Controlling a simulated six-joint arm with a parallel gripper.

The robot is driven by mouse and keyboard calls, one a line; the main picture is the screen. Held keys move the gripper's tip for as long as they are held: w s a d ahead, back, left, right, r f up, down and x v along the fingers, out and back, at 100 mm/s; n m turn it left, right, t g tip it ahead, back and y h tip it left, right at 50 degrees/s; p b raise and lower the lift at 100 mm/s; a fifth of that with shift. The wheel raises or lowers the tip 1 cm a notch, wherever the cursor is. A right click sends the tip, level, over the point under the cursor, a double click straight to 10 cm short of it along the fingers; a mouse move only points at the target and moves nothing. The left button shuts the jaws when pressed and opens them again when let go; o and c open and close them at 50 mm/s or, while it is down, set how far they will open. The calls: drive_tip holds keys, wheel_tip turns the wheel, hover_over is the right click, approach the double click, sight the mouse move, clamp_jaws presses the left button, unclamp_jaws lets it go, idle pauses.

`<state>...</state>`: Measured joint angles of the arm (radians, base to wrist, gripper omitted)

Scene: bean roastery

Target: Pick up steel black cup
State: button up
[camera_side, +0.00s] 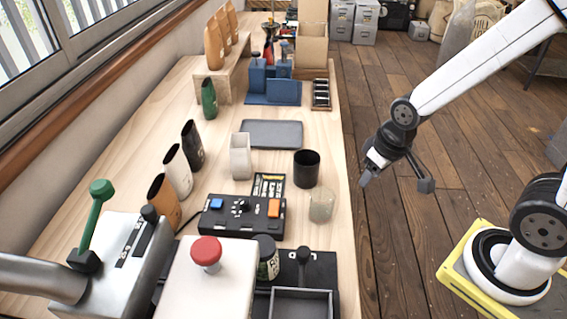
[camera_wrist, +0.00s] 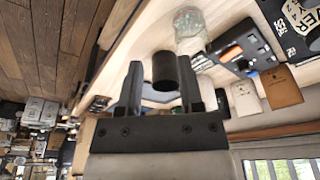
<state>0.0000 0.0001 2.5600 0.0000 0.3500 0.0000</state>
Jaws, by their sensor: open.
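The steel black cup (camera_side: 306,170) stands upright on the wooden table (camera_side: 330,128) near its right edge. My gripper (camera_side: 396,184) is open and empty, to the right of the cup, out beyond the table edge with floor behind it. In the wrist view the black cup (camera_wrist: 165,72) appears between the two spread fingers of my gripper (camera_wrist: 160,66). The side view shows a clear gap between cup and fingers, so they do not touch.
A clear glass (camera_side: 321,206) stands close in front of the black cup. A white square cup (camera_side: 240,156) and a grey tray (camera_side: 272,134) lie to its left and behind. A black control box (camera_side: 243,215) is front left. Several pouches line the left side.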

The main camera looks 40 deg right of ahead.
drive_tip(key=n+g, duration=0.3)
drive_tip(key=n, duration=1.5)
hover_over(299, 161)
wheel_tip(299, 161, down, 5)
drive_tip(key=shift+f, duration=3.75)
clamp_jaws()
